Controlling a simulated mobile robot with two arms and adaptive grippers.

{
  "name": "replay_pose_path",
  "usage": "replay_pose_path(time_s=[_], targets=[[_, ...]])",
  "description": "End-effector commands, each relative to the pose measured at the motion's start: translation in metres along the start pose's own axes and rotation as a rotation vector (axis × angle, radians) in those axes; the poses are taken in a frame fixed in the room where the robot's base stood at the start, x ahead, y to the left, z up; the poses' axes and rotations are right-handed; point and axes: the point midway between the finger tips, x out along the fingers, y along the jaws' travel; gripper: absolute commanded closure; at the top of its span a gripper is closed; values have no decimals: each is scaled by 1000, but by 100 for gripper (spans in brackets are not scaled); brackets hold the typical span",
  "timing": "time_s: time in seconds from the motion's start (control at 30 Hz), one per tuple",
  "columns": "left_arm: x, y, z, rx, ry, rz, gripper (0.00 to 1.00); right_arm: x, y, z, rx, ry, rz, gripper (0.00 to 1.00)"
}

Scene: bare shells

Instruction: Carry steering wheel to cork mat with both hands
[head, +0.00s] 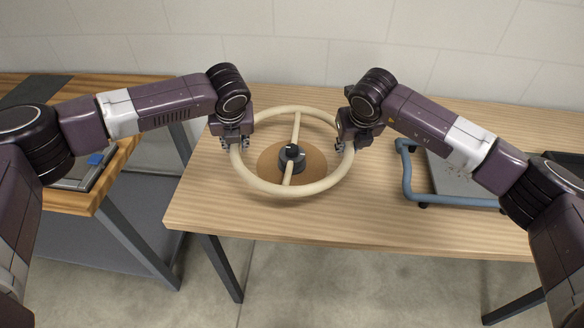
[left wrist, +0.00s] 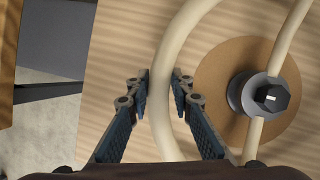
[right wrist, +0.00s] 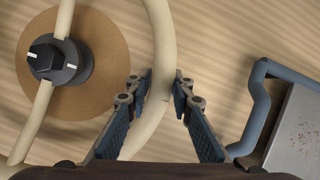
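The cream steering wheel (head: 288,190) has a dark hub and two spokes. It is over the round brown cork mat (head: 316,160), with the hub near the mat's middle. I cannot tell whether the wheel touches the mat or hangs just above it. My left gripper (head: 236,146) has its fingers on both sides of the rim at the left, closed on it. My right gripper (head: 347,146) is closed on the rim at the right. The rim passes between the fingertips in the left wrist view (left wrist: 163,80) and the right wrist view (right wrist: 163,80).
The wooden table (head: 370,215) has bare wood around the mat. A blue-handled grey platform (head: 450,180) stands on it to the right. A second wooden table (head: 60,195) at the left holds a grey item with a blue part (head: 95,159). A pale wall stands behind.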

Motion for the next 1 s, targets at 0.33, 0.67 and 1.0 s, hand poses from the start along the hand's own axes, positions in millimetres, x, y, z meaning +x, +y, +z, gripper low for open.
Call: replay_pose_path(time_s=[0.33, 0.67, 1.0], targets=[[-1, 0, 0, 1, 2, 0, 65, 0, 0, 0, 4, 1, 0, 64], [-35, 0, 0, 3, 0, -3, 65, -1, 0, 1, 4, -1, 1, 64], [-103, 0, 1, 1, -1, -1, 65, -1, 0, 1, 5, -1, 1, 64]])
